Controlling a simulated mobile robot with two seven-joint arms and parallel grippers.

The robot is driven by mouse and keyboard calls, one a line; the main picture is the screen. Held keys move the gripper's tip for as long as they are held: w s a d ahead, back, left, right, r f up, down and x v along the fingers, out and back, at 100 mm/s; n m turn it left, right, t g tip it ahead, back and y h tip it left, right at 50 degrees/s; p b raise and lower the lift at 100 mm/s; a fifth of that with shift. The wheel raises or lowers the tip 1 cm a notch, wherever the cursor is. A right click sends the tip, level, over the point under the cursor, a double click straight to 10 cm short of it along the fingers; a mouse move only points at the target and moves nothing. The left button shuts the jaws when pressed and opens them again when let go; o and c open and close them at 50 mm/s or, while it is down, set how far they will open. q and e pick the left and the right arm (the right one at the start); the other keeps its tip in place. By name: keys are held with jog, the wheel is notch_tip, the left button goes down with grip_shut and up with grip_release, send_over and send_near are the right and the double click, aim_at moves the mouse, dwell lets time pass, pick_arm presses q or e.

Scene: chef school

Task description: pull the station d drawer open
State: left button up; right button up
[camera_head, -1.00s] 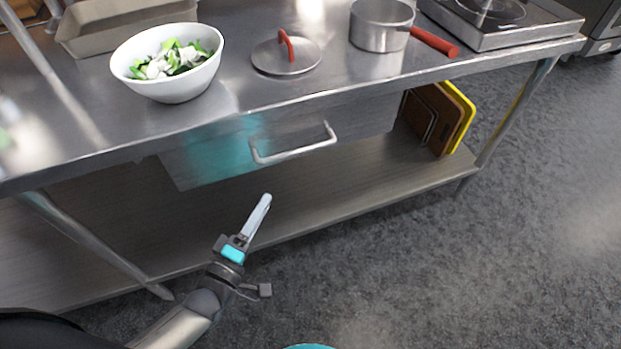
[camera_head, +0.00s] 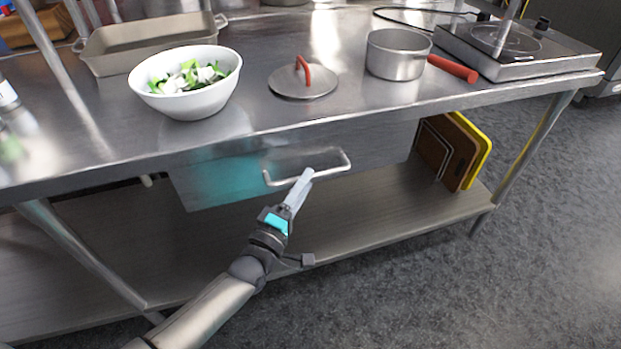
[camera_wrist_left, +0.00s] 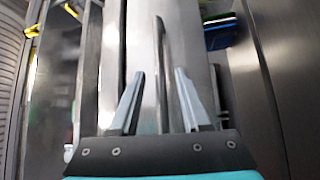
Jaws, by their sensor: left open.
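The drawer (camera_head: 385,147) is a steel front under the counter's edge and looks shut. A cyan reflection shows on its left part. Its handle (camera_head: 337,169) is a pale metal bar. My left gripper (camera_head: 306,174) is at the handle's middle and overlaps it in the head view. In the left wrist view its two fingers (camera_wrist_left: 160,75) are apart, with the handle bar (camera_wrist_left: 158,40) showing between them; I cannot tell whether they touch it. My right gripper is not in view.
On the counter (camera_head: 240,110) stand a white bowl of vegetables (camera_head: 185,100), a lid (camera_head: 303,84), a pot (camera_head: 397,56) and a hot plate (camera_head: 515,50). Cutting boards (camera_head: 450,150) stand on the lower shelf (camera_head: 380,215). Grey floor (camera_head: 430,290) is open in front.

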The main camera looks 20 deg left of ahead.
pick_arm(q)
jog(key=shift+x, duration=1.55)
jog(key=shift+c, duration=0.2)
grip_shut()
